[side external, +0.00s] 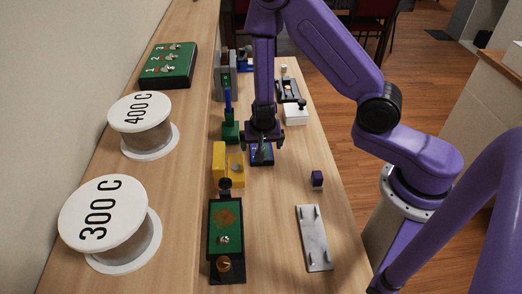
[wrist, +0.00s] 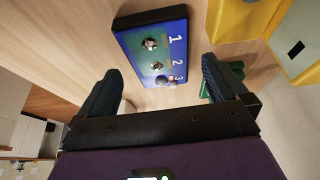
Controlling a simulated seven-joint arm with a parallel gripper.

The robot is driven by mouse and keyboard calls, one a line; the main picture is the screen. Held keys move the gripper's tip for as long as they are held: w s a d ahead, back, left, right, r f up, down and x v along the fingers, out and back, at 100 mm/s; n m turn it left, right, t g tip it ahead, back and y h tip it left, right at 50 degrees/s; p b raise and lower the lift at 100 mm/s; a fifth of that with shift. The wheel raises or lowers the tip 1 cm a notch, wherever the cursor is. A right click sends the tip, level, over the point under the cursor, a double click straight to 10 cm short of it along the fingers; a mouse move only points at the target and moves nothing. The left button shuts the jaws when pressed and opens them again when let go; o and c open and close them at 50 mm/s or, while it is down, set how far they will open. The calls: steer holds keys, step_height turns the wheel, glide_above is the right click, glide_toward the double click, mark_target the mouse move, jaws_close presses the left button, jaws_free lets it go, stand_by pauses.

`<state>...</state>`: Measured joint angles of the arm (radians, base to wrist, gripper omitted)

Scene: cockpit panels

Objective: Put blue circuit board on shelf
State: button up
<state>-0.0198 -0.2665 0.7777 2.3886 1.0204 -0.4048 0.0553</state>
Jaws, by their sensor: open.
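The blue circuit board (wrist: 150,45), with toggle switches numbered 1, 2 and 3, lies flat on the wooden table. It also shows under my gripper in the side view (side external: 263,157), partly hidden by the fingers. My gripper (side external: 262,142) points down above the board. In the wrist view the fingers (wrist: 158,80) are open and apart, with the numbered end of the board between and beyond them. I cannot tell how far above the board the fingertips are. A raised wooden shelf (side external: 186,165) runs along the left of the table.
The shelf holds a green switch board (side external: 167,65), a 400 C spool (side external: 145,125) and a 300 C spool (side external: 110,225). Yellow blocks (side external: 228,162) and a green fixture (side external: 230,131) stand left of the gripper. A dark cube (side external: 317,179) and a grey plate (side external: 314,240) lie nearer the front.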

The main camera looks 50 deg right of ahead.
steer(key=shift+x, duration=1.2)
steer(key=c, duration=1.2)
steer(key=shift+r, duration=0.1)
